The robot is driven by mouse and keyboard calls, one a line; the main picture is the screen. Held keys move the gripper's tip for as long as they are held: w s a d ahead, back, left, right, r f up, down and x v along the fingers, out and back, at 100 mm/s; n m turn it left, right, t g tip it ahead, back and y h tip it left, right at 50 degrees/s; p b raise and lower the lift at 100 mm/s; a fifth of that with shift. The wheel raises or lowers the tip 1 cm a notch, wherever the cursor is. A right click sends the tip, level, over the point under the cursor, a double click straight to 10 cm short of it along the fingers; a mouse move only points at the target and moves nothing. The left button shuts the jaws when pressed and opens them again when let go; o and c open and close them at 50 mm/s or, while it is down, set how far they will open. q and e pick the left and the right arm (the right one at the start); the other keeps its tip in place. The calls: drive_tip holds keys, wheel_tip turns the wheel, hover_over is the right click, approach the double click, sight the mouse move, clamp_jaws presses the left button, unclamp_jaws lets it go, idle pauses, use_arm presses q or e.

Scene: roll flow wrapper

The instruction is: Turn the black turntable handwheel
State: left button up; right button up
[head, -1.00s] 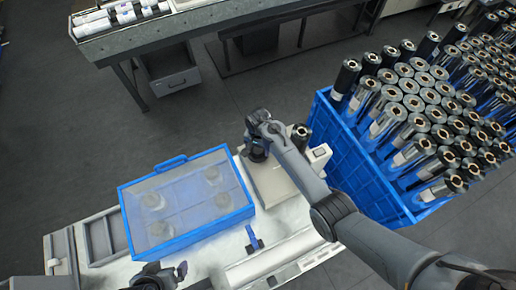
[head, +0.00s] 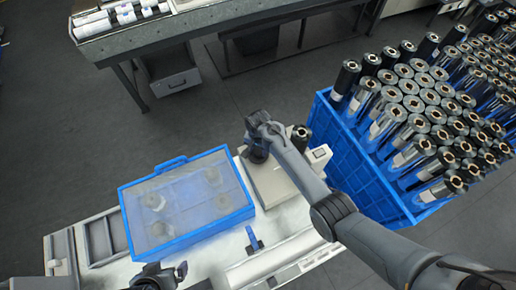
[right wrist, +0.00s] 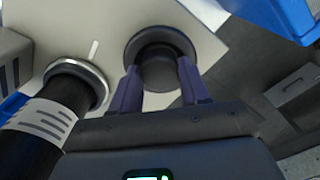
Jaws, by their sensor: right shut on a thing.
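The black turntable handwheel (right wrist: 160,62) is a round dark knob on a light panel in the right wrist view. My right gripper (right wrist: 157,88) is shut on it, one purple-grey finger on each side. In the head view my right gripper (head: 257,150) points down at the far edge of the machine, and it mostly hides the handwheel there. My left gripper (head: 164,272) is at the bottom edge of the head view, over the machine's near side, partly cut off. Its fingers look apart with nothing between them.
A blue-framed clear cover (head: 187,195) with several round shapes under it stands on the machine. A black cylinder with a metal collar (right wrist: 75,88) is close beside my right gripper. A blue crate (head: 340,150) full of dark rolls stands to the right.

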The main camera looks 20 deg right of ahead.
drive_tip(key=shift+r+n+p, duration=0.2)
drive_tip(key=shift+n+p, duration=0.65)
drive_tip(key=shift+n, duration=0.15)
drive_tip(key=n+p, duration=0.1)
drive_tip(key=n, duration=0.1)
drive_tip(key=shift+n, duration=0.3)
drive_tip(key=n+p, duration=0.1)
drive_tip(key=n, duration=0.2)
drive_tip(key=shift+f, duration=0.15)
drive_tip(key=shift+n+p, duration=0.45)
drive_tip(key=shift+n, duration=0.85)
drive_tip(key=o, duration=1.1)
drive_tip(key=shift+c, duration=0.2)
